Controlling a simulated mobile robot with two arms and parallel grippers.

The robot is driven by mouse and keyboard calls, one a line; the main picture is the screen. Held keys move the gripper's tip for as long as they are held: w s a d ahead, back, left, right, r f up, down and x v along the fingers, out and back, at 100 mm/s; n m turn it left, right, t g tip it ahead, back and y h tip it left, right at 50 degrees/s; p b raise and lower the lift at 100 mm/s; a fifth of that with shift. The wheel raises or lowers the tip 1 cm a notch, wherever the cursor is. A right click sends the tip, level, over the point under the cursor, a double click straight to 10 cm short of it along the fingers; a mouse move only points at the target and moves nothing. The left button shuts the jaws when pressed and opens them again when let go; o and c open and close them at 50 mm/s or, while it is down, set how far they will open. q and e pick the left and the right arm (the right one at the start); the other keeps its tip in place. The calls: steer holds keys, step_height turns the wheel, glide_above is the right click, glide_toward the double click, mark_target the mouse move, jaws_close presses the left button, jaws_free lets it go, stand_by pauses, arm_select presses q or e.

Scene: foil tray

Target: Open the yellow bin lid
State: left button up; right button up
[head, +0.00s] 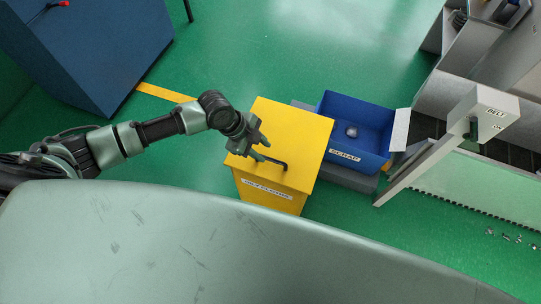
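The yellow bin (268,197) stands on the green floor near the middle of the head view, with a white label on its front. Its yellow lid (291,124) lies flat and closed on top. A dark handle (279,163) sits on the lid toward the front. My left gripper (262,155) reaches in from the left and is over the lid, right beside the handle. Its fingers point toward the handle; whether they touch or grip it is too small to tell. My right gripper is not in view.
A blue scrap box (340,156) with a grey lump (352,131) inside stands right of the bin. A grey post with a "BELT" box (483,115) is further right. A dark blue cabinet (88,50) is at the upper left. Green floor is clear behind the bin.

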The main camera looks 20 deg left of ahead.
mark_target(273, 160)
arm_select(q)
steer(key=x, duration=0.6)
steer(key=shift+d+f, duration=0.15)
steer(key=shift+f, duration=0.1)
jaws_close()
stand_by(1.2)
